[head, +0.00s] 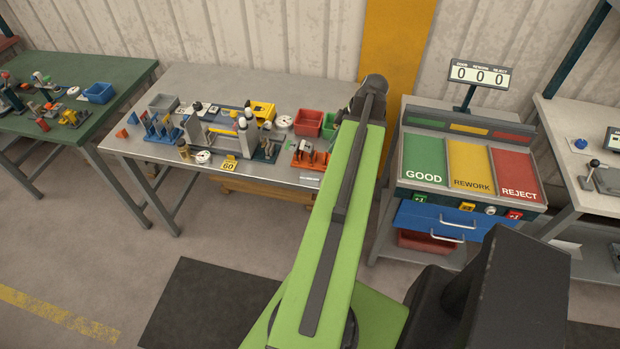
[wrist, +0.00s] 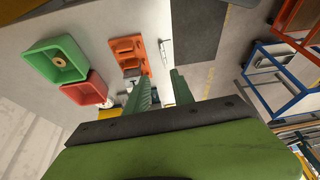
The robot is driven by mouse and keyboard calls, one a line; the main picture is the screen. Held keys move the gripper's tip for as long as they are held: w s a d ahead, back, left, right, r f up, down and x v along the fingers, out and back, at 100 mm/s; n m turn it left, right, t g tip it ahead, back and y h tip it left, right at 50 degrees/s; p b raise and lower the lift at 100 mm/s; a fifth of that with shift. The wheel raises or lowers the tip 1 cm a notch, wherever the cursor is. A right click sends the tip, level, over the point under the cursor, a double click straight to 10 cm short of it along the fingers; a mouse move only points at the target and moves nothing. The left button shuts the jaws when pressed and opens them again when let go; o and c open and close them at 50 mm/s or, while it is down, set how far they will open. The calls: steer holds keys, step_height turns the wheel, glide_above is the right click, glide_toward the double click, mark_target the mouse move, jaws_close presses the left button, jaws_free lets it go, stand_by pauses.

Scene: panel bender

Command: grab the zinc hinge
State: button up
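I cannot single out the zinc hinge with certainty. An orange rack (head: 309,158) with small grey and red parts stands at the right front of the steel bench. The rack also shows in the wrist view (wrist: 127,47), with a grey piece (wrist: 132,73) at its near end. A thin pale strip (wrist: 166,52) lies beside the rack on the bench. My gripper (wrist: 161,88) is open, its two green fingers apart with nothing seen between them. It is above the bench's right end, close to the rack. In the head view my arm hides the gripper.
A green bin (wrist: 55,62) holding a tan ring and a red bin (wrist: 86,90) stand beside the rack. Several tools and fixtures crowd the steel bench (head: 225,83). A sorting stand (head: 468,170) is to the right, with a gap of floor between.

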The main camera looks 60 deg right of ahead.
steer(key=b, duration=1.1)
glide_above(318, 180)
steer(key=f, duration=1.1)
steer(key=shift+s+d+f, duration=0.15)
steer(key=shift+d, duration=0.25)
steer(key=shift+w+a+f+b, duration=0.15)
steer(key=shift+w+f+b, duration=0.05)
steer(key=shift+w+b, duration=0.1)
steer(key=b+x, duration=0.4)
steer(key=x, duration=0.1)
steer(key=shift+w+a, duration=0.1)
steer(key=shift+a, duration=0.15)
steer(key=shift+r, duration=0.2)
steer(key=shift+c, duration=0.4)
jaws_close()
